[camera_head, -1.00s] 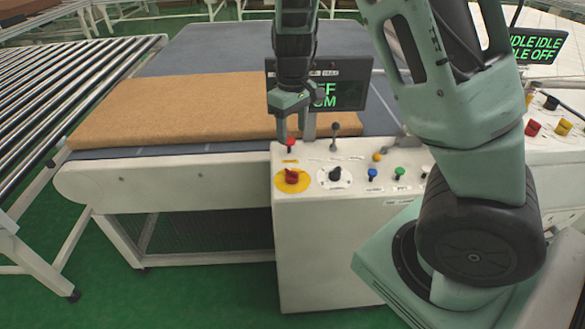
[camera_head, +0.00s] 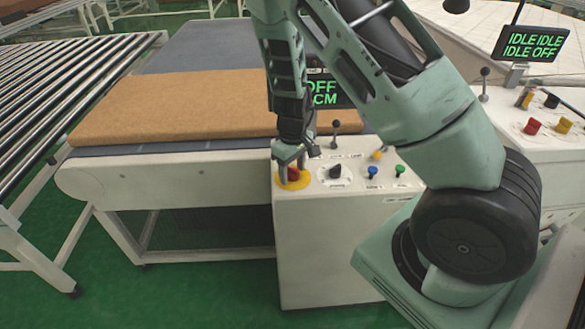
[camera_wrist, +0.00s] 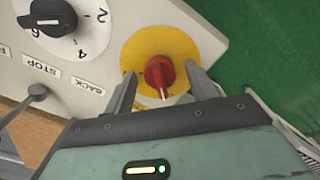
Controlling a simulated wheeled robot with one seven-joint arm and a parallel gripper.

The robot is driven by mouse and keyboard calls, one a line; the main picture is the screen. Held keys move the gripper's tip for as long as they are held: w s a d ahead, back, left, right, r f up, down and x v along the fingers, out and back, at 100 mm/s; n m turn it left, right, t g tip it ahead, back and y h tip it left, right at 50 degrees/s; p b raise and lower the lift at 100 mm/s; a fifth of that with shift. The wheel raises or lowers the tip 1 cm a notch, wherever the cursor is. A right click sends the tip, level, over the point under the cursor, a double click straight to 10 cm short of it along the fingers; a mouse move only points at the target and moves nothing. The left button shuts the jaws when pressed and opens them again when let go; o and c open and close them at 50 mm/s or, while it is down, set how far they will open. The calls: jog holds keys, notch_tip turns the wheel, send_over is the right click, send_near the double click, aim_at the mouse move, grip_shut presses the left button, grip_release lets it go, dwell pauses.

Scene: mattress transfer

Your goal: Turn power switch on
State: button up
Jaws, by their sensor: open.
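The power switch is a red rotary knob (camera_head: 293,173) on a yellow round plate (camera_head: 306,183) at the left end of the white control panel. In the wrist view the red knob (camera_wrist: 159,73) stands in the middle of its yellow plate (camera_wrist: 185,45). My gripper (camera_head: 291,176) points down at the knob. In the wrist view my gripper (camera_wrist: 163,85) is open, with one finger on each side of the knob. I cannot tell whether the fingers touch it. The display (camera_head: 325,92) behind the panel reads OFF and CM, partly hidden by my arm.
A black dial (camera_head: 336,172), a lever (camera_head: 335,130), and blue (camera_head: 372,172), green (camera_head: 399,170) and yellow (camera_head: 377,154) controls stand close by on the panel. A brown mattress (camera_head: 170,106) lies on the conveyor. A second panel with an IDLE display (camera_head: 531,44) stands at right.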

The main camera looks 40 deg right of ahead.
jog(key=c, duration=1)
jog(key=m, duration=0.4)
jog(key=shift+m, duration=0.4)
jog(key=m+p, duration=0.1)
jog(key=m, duration=0.3)
jog(key=shift+r+m, duration=0.1)
jog(key=shift+m, duration=0.2)
jog(key=m+p, duration=0.1)
jog(key=m, duration=0.3)
jog(key=shift+m+p, duration=0.65)
jog(key=shift+m, duration=1.65)
